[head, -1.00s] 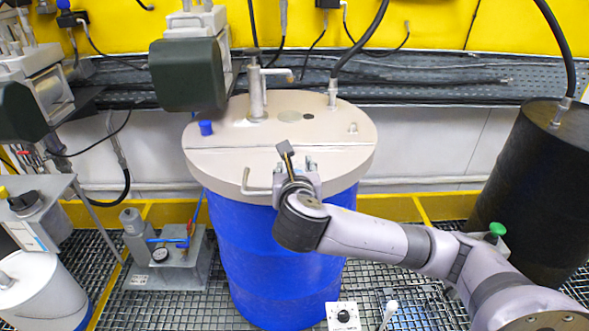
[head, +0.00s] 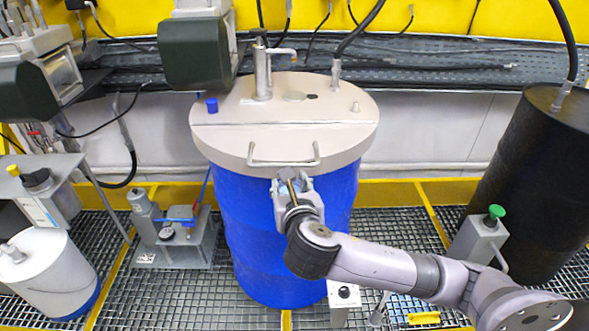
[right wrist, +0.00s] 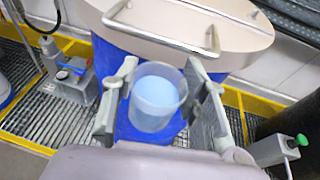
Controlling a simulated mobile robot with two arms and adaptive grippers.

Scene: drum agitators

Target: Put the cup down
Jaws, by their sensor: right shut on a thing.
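The cup (right wrist: 157,97) is translucent, with pale blue contents, and looks roughly upright in the right wrist view. My right gripper (right wrist: 160,100) is shut on it, with one finger on each side. In the head view, my right gripper (head: 292,183) is in front of the blue drum (head: 255,235), just below the front edge of its beige lid (head: 300,130). The cup is small and hard to make out there. I cannot tell whether it touches the drum. My left gripper is not in view.
A U-shaped handle (head: 284,162) sits at the lid's front edge, close to the gripper. A pump unit (head: 175,240) stands on the grating at left. A box with a green button (head: 485,235) and a black drum (head: 530,180) are at right. Much of the lid is clear.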

